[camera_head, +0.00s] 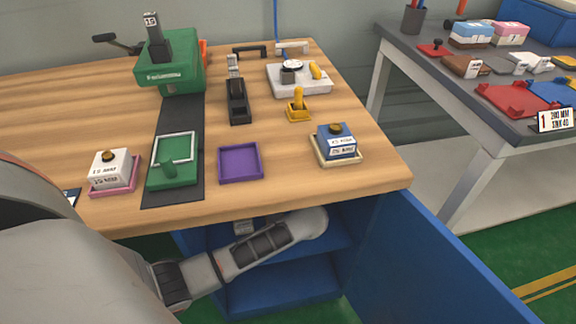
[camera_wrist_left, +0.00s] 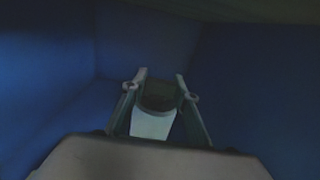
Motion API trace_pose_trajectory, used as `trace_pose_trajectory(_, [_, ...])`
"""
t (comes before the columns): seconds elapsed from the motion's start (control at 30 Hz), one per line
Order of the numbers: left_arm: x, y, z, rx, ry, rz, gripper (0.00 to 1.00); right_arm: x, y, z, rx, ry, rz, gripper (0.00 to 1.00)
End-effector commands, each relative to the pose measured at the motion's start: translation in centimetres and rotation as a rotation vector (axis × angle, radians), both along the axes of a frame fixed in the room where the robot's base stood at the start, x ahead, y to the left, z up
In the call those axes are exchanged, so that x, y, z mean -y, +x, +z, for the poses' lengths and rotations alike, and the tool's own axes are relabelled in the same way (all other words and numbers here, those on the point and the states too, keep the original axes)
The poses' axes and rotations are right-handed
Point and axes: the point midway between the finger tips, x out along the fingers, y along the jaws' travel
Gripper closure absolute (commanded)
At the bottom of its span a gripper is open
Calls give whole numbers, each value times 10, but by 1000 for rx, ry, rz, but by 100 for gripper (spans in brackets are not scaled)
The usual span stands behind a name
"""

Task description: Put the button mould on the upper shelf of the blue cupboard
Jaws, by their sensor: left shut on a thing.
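The blue cupboard (camera_head: 280,290) stands open under the wooden workbench, with an upper and a lower space. My arm reaches in front of it and bends into the upper space. In the left wrist view my left gripper (camera_wrist_left: 160,84) is shut on a pale block with a dark round top, which looks like the button mould (camera_wrist_left: 152,125). Dark blue cupboard walls surround it. In the head view the gripper is mostly hidden; a small grey part shows under the bench edge, and I cannot tell what it is. Whether the mould touches the shelf is unclear. My right gripper is not in view.
The blue door (camera_head: 440,265) stands open at the right. On the bench are a green press (camera_head: 170,70), a white mould (camera_head: 110,170) on a pink tray, a blue and white mould (camera_head: 337,140) on a cream tray, and an empty purple tray (camera_head: 240,163).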

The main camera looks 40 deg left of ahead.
Motion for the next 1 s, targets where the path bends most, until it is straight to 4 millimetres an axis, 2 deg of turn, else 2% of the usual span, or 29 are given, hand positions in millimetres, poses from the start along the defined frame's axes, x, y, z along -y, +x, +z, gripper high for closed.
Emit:
trace_pose_trajectory(0.03, [3, -1, -12, -7, 2, -4, 100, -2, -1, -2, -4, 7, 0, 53])
trace_pose_trajectory(0.07, [3, -2, -15, -7, 1, -4, 100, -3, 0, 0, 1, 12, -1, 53])
trace_pose_trajectory(0.2, [3, -1, -19, -2, 1, -3, 100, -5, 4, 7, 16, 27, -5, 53])
trace_pose_trajectory(0.33, [3, -1, -27, -3, 1, -3, 100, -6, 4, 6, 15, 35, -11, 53])
trace_pose_trajectory(0.6, [3, -2, -68, -8, 3, -4, 100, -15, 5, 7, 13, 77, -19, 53])
trace_pose_trajectory(0.8, [0, 2, -67, 1, 1, -3, 100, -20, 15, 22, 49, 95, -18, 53])
trace_pose_trajectory(1.0, [0, 1, -70, -1, 0, -3, 100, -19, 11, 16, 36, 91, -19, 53])
